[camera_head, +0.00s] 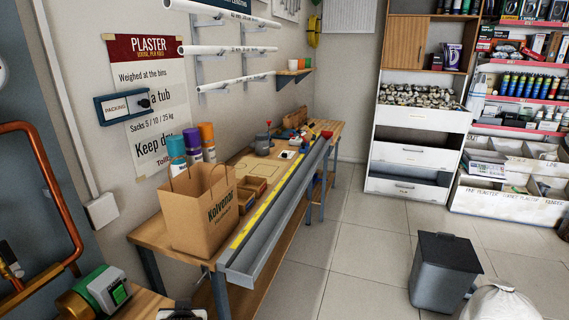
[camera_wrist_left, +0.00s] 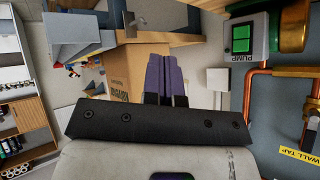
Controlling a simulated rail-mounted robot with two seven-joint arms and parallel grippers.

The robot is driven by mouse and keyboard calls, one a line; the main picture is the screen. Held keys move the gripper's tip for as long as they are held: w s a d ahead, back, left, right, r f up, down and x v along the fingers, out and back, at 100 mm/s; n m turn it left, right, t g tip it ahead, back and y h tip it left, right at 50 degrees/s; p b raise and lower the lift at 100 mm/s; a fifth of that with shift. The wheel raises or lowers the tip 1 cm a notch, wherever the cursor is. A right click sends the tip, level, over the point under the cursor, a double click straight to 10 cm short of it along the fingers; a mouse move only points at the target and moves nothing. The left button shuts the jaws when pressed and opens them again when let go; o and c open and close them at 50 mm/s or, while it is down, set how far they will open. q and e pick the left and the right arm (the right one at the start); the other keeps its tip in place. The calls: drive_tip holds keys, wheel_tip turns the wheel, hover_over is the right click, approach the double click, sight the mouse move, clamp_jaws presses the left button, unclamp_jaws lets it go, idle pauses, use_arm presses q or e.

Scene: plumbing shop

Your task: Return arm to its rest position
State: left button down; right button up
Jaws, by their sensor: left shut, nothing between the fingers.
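My left gripper (camera_wrist_left: 163,62) shows in the left wrist view with its two purple fingers together and nothing between them. Behind the fingers, in that view, is the brown paper bag (camera_wrist_left: 122,72), apart from them as far as I can tell. In the head view the bag (camera_head: 200,212) stands upright on the near end of the wooden bench (camera_head: 147,236). A dark and white shape at the bottom edge of the head view may be part of my left arm; I cannot tell. My right gripper is in neither view.
A green and brass pump (camera_head: 97,292) and copper pipes (camera_head: 45,160) are at the left; the pump (camera_wrist_left: 241,38) also shows in the left wrist view. A grey gutter (camera_head: 262,248) runs along the bench front. A grey bin (camera_head: 443,272) stands on the floor; the floor between is clear.

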use_arm(q)
drive_tip(key=s+d+f+m+h+p, duration=0.1)
drive_tip(key=s+d+h+p, duration=0.15)
drive_tip(key=s, duration=0.65)
drive_tip(key=s+d+f+m+h+p, duration=0.1)
drive_tip(key=s+m+h+p, duration=0.15)
drive_tip(key=s, duration=0.55)
drive_tip(key=s+a+f+g+p, duration=0.1)
drive_tip(key=s+f+g+p, duration=0.3)
drive_tip(key=s, duration=0.6)
drive_tip(key=s+a+f+g, duration=0.15)
drive_tip(key=s+f, duration=0.35)
drive_tip(key=s, duration=0.5)
wheel_tip(320, 180, up, 38)
drive_tip(key=p, duration=3.7)
drive_tip(key=shift+f, duration=0.25)
drive_tip(key=shift+s+d, duration=0.1)
